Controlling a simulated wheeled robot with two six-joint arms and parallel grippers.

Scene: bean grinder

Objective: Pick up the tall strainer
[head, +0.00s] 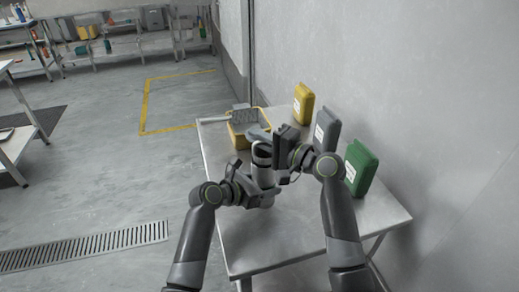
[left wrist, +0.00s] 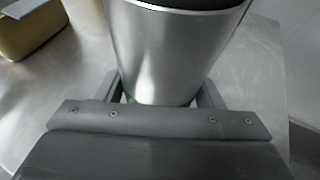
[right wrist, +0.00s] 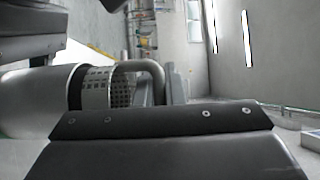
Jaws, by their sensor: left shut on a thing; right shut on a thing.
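My left gripper (head: 262,182) is shut around a silver metal cylinder (left wrist: 175,50), which stands upright over the table. The cylinder also shows in the head view (head: 262,156), partly hidden by both grippers. In the right wrist view a perforated metal strainer (right wrist: 97,88) shows at the cylinder's open end, with a curved tubular handle (right wrist: 152,70). My right gripper (right wrist: 159,92) is shut on this handle; the grip itself is partly hidden by the gripper body. In the head view my right gripper (head: 274,146) is just above the cylinder's top.
The metal table (head: 315,235) has free room at the front. A yellow box (head: 239,139) with a grey perforated piece (head: 244,116) on it stands behind the cylinder. Yellow (head: 303,104), grey (head: 327,132) and green (head: 360,167) containers stand along the wall side.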

